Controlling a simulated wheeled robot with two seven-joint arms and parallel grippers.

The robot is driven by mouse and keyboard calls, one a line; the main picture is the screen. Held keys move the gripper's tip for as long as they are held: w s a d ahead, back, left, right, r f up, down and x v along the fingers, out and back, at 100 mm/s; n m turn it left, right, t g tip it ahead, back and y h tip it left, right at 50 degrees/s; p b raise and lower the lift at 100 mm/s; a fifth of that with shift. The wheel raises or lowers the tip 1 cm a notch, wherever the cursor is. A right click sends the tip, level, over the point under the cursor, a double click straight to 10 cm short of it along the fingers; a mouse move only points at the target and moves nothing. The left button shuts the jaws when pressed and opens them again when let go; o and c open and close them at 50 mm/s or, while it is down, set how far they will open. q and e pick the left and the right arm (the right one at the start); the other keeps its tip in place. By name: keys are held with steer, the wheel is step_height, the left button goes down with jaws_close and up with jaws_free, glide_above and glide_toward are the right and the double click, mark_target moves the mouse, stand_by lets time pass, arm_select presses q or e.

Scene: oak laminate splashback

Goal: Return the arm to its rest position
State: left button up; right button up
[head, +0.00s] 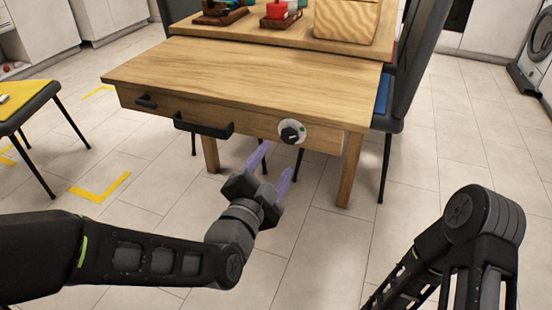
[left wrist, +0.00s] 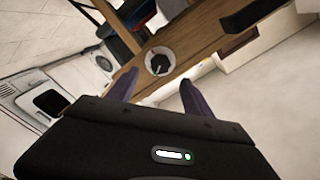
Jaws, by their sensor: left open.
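My left gripper (head: 272,168) is open and empty in the head view, in front of the wooden table (head: 240,75) and just below its front edge. Its two purple fingers also show in the left wrist view (left wrist: 158,94), spread apart with nothing between them. A round dial with a black knob (head: 291,133) sits on the table's front, just above and to the right of the fingers. The dial also shows in the left wrist view (left wrist: 159,62), beyond the fingertips. My right arm shows at the lower right of the head view, but its gripper is out of view.
A wooden box (head: 345,20) stands at the back. A dark chair (head: 402,85) is close on the right, and a yellow-seated chair (head: 22,100) on the left. The tiled floor in front is clear.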

stand_by(0.4)
arm_select(q)
steer(key=s+f+n+g, duration=0.2)
steer(key=f+n+g, duration=0.25)
steer(key=f, duration=0.75)
steer(key=s+f+n+g, duration=0.2)
steer(key=f+n+g, duration=0.3)
steer(key=f, duration=0.7)
steer(key=s+a+f+n+g+y, duration=0.1)
steer(key=s+a+f+n+g, duration=0.2)
steer(key=s+f, duration=0.65)
steer(key=s+a+f+n+g+y, duration=0.1)
steer(key=s+a+f+n+g, duration=0.2)
steer(key=s+f, duration=0.7)
step_height(320, 180, up, 34)
steer(key=d+p, duration=0.1)
steer(key=p, duration=3.5)
steer(key=shift+s+d+f+g+h, duration=0.15)
steer(key=shift+s+d+g+h, duration=0.15)
steer(key=shift+g, duration=0.15)
arm_select(e)
steer(key=s+a+r, duration=0.1)
steer(key=r, duration=1.7)
steer(key=s+r, duration=0.2)
steer(key=r, duration=1.6)
steer(key=shift+a+r+n+g+y, duration=0.3)
steer(key=shift+a+r+g, duration=0.05)
steer(key=shift+g, duration=0.05)
